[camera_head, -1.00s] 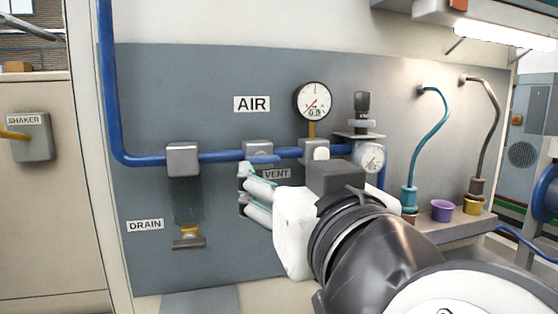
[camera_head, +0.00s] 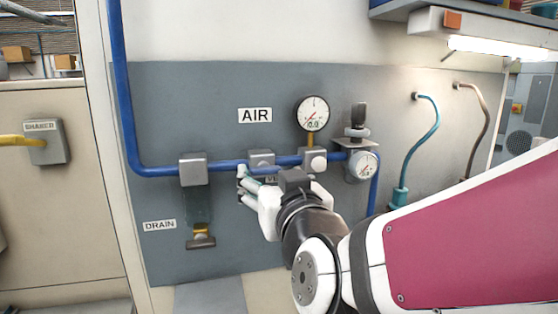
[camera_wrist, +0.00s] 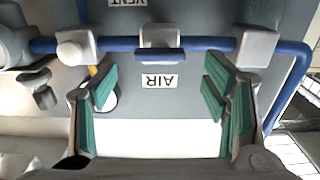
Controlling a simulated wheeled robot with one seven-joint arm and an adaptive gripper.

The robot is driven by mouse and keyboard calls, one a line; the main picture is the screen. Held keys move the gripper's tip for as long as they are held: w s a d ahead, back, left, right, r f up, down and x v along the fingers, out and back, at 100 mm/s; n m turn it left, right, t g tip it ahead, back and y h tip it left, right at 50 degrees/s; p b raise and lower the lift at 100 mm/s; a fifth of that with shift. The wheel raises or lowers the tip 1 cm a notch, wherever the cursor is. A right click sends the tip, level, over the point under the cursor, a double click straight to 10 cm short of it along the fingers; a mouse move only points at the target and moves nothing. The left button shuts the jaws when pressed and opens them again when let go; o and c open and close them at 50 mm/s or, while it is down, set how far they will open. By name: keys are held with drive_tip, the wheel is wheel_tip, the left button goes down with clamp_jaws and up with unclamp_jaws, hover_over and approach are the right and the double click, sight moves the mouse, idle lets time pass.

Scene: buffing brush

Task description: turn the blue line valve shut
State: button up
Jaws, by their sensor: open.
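The blue line valve is a grey block (camera_head: 261,157) on the blue pipe (camera_head: 228,164), under the AIR label. Its short blue handle shows in the wrist view (camera_wrist: 160,55), lying parallel to the pipe; in the head view it is partly hidden by my gripper. My gripper (camera_head: 244,186) is open and empty, just below and in front of the valve. In the wrist view, which is upside down, its green-padded fingers (camera_wrist: 158,95) are spread wide, with the handle between them in the picture but farther off. No contact shows.
A pressure gauge (camera_head: 313,113) and a regulator with a second gauge (camera_head: 362,166) stand right of the valve. Teal and brown hoses hang farther right.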

sight(267, 170)
drive_tip(key=shift+x, duration=2.05)
drive_tip(key=c, duration=1.2)
drive_tip(key=shift+o, duration=0.2)
